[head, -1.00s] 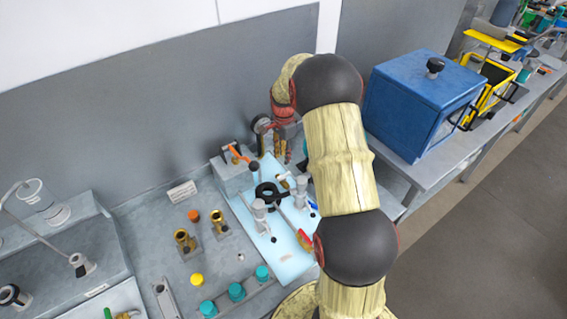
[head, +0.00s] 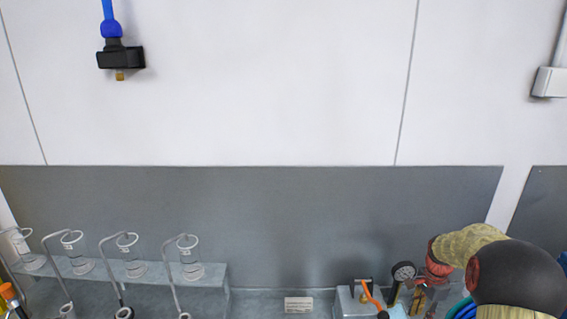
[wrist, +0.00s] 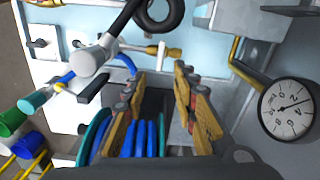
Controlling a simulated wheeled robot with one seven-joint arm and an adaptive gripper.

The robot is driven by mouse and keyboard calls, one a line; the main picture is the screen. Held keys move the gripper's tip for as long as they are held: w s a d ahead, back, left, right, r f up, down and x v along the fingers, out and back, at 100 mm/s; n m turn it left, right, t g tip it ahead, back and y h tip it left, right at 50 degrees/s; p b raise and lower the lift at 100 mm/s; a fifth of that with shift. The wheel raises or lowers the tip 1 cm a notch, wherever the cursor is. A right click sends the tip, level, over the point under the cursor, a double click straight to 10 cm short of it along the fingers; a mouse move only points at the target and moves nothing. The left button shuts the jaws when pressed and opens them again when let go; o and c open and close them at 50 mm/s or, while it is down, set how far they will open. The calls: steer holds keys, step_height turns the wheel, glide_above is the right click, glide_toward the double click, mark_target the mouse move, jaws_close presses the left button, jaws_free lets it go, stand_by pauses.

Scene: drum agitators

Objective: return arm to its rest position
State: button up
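My gripper (wrist: 157,95) shows in the wrist view with its two orange-brown fingers spread apart. I see nothing clamped between them; a dark gap and grey fixture parts lie behind. In the head view my arm enters at the lower right, with its black joint and tan link bent toward the bench fixtures.
Blue coiled hose (wrist: 140,138) lies close behind the left finger. A black ring handle (wrist: 158,12) and a grey valve body (wrist: 92,58) are near.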

steer(key=s+a+r+n+t+b, duration=0.2)
steer(key=s+a+r+n+b, duration=0.3)
steer(key=s+a, duration=0.9)
steer(key=s+a+r+n+t+b, duration=0.3)
steer(key=s+a+r+n+b, duration=0.2)
steer(key=s+a+r+n, duration=0.5)
steer(key=s+a+n, duration=0.1)
steer(key=s+a, duration=0.2)
steer(key=s, duration=0.1)
steer(key=shift+a+n+t, duration=0.3)
steer(key=shift+a+n, duration=0.1)
